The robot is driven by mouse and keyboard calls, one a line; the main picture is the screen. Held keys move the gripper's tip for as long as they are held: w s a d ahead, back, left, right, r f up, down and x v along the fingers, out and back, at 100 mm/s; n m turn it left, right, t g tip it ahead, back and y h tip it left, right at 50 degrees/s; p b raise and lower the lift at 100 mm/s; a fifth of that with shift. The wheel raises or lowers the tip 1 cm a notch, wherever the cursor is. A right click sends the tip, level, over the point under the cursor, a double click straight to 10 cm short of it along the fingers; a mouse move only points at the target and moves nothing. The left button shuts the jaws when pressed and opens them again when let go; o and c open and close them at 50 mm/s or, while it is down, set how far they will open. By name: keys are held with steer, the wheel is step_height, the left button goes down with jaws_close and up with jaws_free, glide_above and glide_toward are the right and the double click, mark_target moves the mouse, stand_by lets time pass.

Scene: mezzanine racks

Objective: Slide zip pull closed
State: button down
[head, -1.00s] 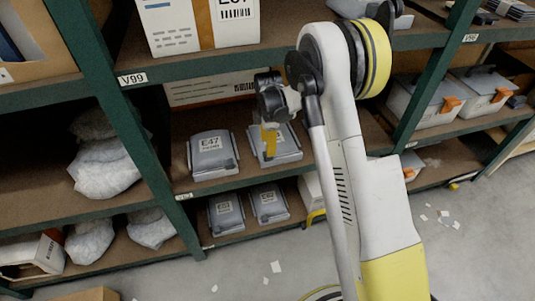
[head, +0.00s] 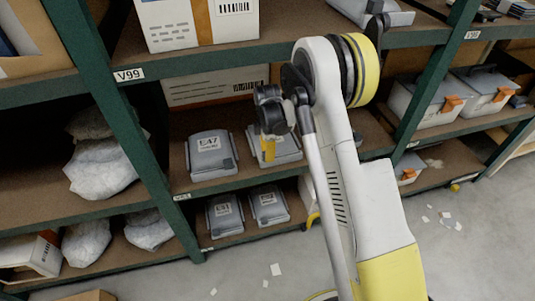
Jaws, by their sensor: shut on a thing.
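A grey case (head: 289,149) lies on the middle shelf, partly hidden by my arm and gripper. My gripper (head: 268,150) reaches down over the case's left part, with its yellow part in front of the case. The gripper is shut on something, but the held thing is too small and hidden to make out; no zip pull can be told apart. A similar grey case (head: 210,168) with a white label reading E47 lies to the left, clear of the gripper.
Two more grey cases (head: 225,228) lie on the shelf below. A green upright (head: 120,130) stands left, with white wrapped bundles (head: 100,168) beyond it. A large white box (head: 195,22) sits on the shelf above. Paper scraps lie on the open floor (head: 235,272).

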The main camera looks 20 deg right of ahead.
mark_target(296, 153)
steer(key=d, duration=1.1)
steer(key=shift+d, duration=0.2)
steer(key=c, duration=1.1)
jaws_free()
step_height(296, 153, up, 8)
steer(key=shift+f, duration=0.25)
